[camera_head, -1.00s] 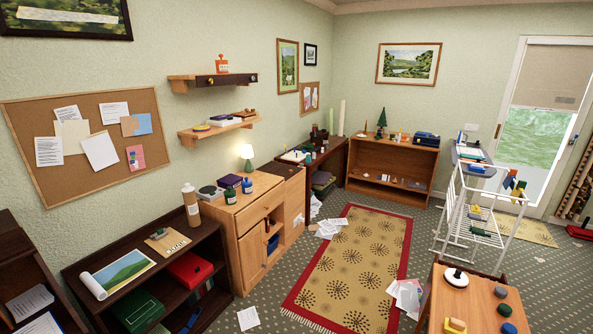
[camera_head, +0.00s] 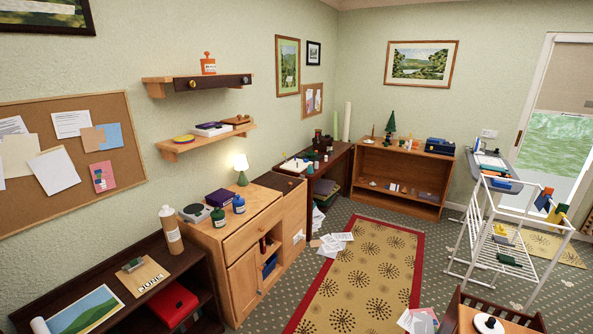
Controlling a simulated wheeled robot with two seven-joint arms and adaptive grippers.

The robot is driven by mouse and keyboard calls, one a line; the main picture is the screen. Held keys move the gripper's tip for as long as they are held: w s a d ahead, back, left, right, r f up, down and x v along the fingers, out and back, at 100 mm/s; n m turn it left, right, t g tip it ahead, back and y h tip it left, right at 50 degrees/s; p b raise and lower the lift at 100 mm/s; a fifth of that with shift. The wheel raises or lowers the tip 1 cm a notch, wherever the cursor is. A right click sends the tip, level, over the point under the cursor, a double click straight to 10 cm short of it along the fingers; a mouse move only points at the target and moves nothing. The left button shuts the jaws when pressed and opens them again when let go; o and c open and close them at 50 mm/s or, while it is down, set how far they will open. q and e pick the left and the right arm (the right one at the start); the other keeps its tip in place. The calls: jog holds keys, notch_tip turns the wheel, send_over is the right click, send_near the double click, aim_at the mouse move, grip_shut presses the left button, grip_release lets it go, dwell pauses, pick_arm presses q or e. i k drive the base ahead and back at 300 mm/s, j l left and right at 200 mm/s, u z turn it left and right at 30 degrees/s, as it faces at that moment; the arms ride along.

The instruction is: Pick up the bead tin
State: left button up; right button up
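I cannot pick out the bead tin for certain at this distance. A small round yellow and purple object (camera_head: 184,139) lies on the lower wall shelf (camera_head: 185,151); I cannot tell whether it is a tin. A grey boxy object with a round top (camera_head: 195,212) sits on the light wooden cabinet (camera_head: 238,262), beside a dark purple box (camera_head: 221,197) and two bottles, one green (camera_head: 218,217) and one blue (camera_head: 239,204). Small items too tiny to name stand on the far low bookcase (camera_head: 400,177). Neither of my grippers is in view.
A dark shelf unit (camera_head: 195,252) stands at the lower left. A wooden table (camera_head: 466,322) is at the lower right. Papers (camera_head: 333,244) lie on the floor beside the patterned rug (camera_head: 345,290), which is otherwise open.

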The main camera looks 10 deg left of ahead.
aim_at(209, 67)
jog(key=i, duration=1.4)
jog(key=u, duration=0.5)
